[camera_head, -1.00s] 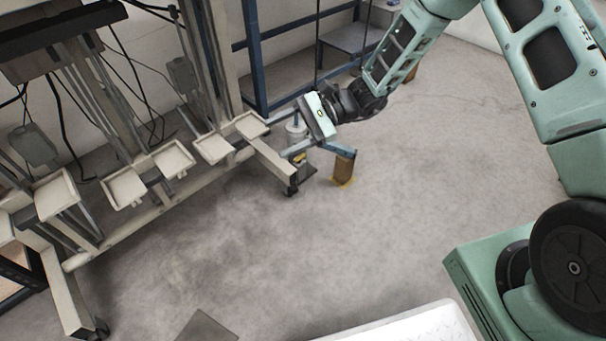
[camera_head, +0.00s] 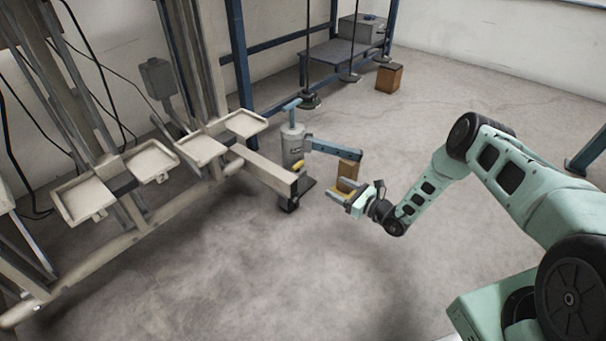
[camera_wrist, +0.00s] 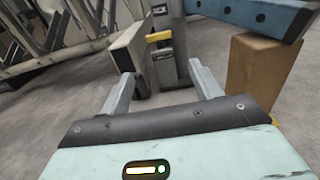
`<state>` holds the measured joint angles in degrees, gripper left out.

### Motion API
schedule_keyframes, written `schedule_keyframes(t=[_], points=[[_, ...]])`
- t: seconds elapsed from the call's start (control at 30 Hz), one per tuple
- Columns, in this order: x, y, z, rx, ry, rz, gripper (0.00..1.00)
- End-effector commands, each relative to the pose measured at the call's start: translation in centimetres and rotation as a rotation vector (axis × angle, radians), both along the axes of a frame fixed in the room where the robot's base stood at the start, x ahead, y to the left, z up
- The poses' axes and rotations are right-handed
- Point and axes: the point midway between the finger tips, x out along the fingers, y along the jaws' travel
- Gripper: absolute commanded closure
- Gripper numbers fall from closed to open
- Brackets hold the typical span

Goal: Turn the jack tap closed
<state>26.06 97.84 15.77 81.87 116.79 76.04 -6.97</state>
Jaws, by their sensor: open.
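The jack is a grey cylinder (camera_head: 292,148) with a blue T-shaped top and a blue lever bar (camera_head: 338,149) reaching right. Its small yellow tap (camera_head: 299,168) sits low on the body, and the tap also shows in the wrist view (camera_wrist: 159,37), lying roughly level, ahead of the fingers. My gripper (camera_head: 335,190) is low, to the right of the jack and in front of it. In the wrist view my gripper (camera_wrist: 163,80) is open with nothing between its fingers. The tap is beyond the fingertips, apart from them.
A brown block (camera_head: 348,170) stands under the lever bar, close to my gripper; it is at the right in the wrist view (camera_wrist: 258,75). A beige frame with trays (camera_head: 150,162) ends just left of the jack. A blue rack (camera_head: 240,60) stands behind. The floor in front is clear.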

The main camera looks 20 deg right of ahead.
Motion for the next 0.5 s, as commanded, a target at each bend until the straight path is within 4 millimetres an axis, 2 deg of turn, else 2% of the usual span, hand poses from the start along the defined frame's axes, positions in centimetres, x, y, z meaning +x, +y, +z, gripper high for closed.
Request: schedule_keyframes(t=[0.5], points=[[8.6,6.5,-0.6,-0.003,-0.003,0.006,0.36]])
